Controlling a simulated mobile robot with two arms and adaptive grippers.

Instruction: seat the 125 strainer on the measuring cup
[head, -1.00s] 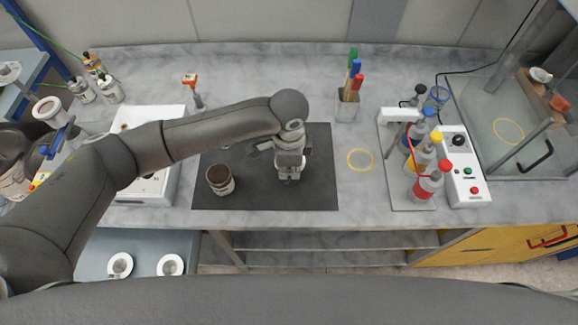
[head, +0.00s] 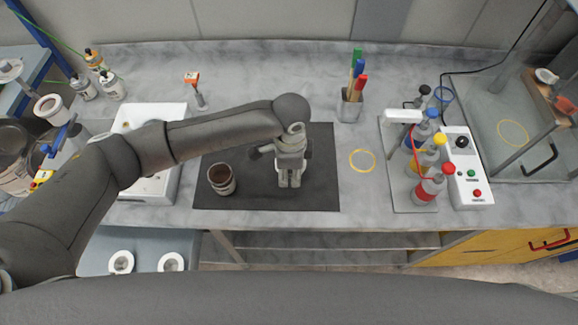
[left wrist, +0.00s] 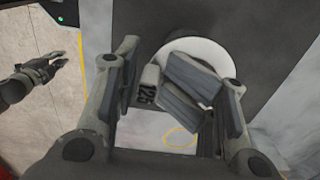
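My left gripper (head: 289,180) is over the right half of the dark mat, pointing down. In the left wrist view its fingers close around the tab marked 125 of the white ring-shaped strainer (left wrist: 221,52). One finger covers part of the ring. In the head view the gripper hides the strainer. A round cup with brown inside, which I take for the measuring cup (head: 222,179), stands upright on the mat to the left of the gripper, apart from it. My right gripper (left wrist: 52,68) shows only in the left wrist view, empty, its fingers apart.
The dark mat (head: 255,197) lies on the marble counter, with a white device (head: 150,190) to its left. A yellow circle (head: 362,161) marks clear counter to its right. Beyond are colored-cap bottles (head: 426,190) and a control box (head: 466,165). White rings (head: 121,262) lie on a lower shelf.

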